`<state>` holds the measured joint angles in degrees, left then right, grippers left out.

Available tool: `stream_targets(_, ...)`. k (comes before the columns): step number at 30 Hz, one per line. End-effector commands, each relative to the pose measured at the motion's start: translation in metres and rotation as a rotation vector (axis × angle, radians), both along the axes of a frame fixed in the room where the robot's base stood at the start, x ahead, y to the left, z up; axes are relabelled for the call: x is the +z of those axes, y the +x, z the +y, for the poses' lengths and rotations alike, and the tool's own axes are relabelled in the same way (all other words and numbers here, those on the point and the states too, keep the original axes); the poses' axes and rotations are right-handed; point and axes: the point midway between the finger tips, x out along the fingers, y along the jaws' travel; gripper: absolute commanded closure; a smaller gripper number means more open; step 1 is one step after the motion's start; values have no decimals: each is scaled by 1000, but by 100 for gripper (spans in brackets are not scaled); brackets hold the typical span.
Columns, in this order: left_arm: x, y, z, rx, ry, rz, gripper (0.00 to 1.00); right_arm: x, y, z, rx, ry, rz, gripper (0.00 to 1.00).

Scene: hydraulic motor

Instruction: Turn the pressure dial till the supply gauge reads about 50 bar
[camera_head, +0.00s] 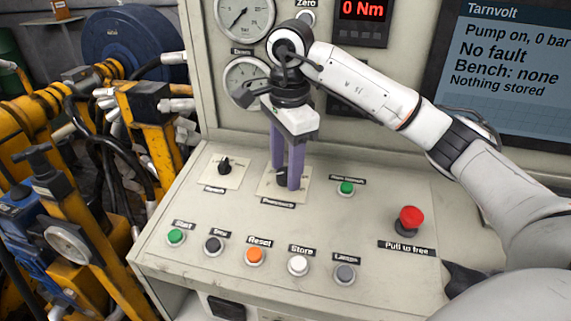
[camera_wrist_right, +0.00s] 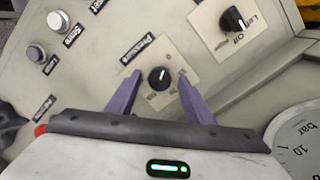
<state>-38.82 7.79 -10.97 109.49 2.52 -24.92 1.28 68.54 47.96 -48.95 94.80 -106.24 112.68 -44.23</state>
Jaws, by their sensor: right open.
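The pressure dial is a black knob with a white mark on a pale square plate, low on the sloping panel; it shows in the right wrist view (camera_wrist_right: 159,77) and partly behind a finger in the head view (camera_head: 282,179). My right gripper (camera_head: 287,180) is open, its purple fingers on either side of the knob; in the right wrist view the fingers (camera_wrist_right: 160,90) stand apart from it. Two round gauges show on the upright panel, an upper one (camera_head: 244,14) and a lower one (camera_head: 243,80) partly hidden by my wrist. I cannot tell which is the supply gauge. My left gripper is not in view.
A black selector switch (camera_head: 224,166) is left of the dial. Start (camera_head: 176,236), Reset (camera_head: 255,256) and Store (camera_head: 298,264) buttons line the front. A red stop button (camera_head: 410,218) is at right. The screen (camera_head: 510,90) reads "Pump on, 0 bar".

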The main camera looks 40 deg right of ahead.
Motion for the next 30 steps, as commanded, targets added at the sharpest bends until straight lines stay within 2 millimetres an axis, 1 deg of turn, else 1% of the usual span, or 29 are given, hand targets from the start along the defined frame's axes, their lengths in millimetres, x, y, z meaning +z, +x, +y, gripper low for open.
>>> stream_targets(3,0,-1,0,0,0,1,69,0,0,0,0,0,0,53)
stream_targets(5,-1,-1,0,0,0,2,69,0,0,0,0,0,0,63)
stream_targets(9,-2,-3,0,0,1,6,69,0,0,0,0,0,1,87)
stream_targets(10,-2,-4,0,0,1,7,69,0,0,0,0,0,1,92)
stream_targets(11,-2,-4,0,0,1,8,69,0,0,0,0,0,1,94)
stream_targets(20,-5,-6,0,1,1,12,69,0,0,0,-38,4,-4,94)
stream_targets(26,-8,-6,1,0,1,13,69,-1,-1,0,-143,14,-16,94)
stream_targets(30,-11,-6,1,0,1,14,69,-1,-1,0,-256,26,-30,94)
